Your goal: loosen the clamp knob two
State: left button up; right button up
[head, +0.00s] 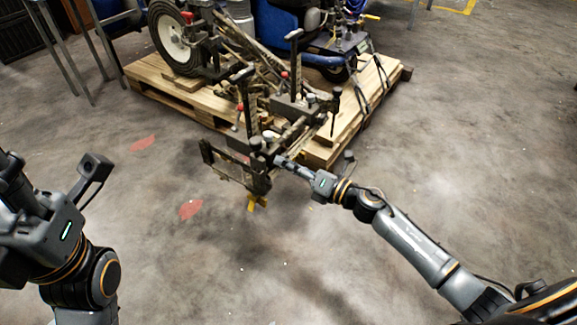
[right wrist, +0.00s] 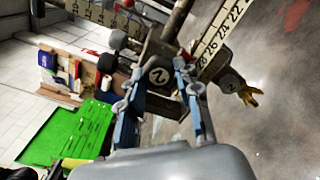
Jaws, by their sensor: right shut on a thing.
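The line striper's dark frame (head: 292,112) stands out from the front of a wooden pallet in the head view. In the right wrist view a dark clamp knob marked 2 (right wrist: 158,76) sits beside a ruled bar (right wrist: 222,35). In the head view my right gripper (head: 281,161) reaches the frame's near end, where the knob is too small to make out. My left gripper (head: 14,180) is at the left edge, away from the striper, its fingers not clearly shown.
The pallet (head: 150,72) carries the striper, with its wheel (head: 172,38) at the back left. Red patches (head: 191,209) mark the open concrete floor. The right wrist view shows a green mat (right wrist: 60,130) and several small items beyond the fingers.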

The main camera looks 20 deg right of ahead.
jog(key=shift+f+n, duration=0.1)
jog(key=shift+n, duration=0.3)
jog(key=o, duration=1.1)
jog(key=v, duration=1.2)
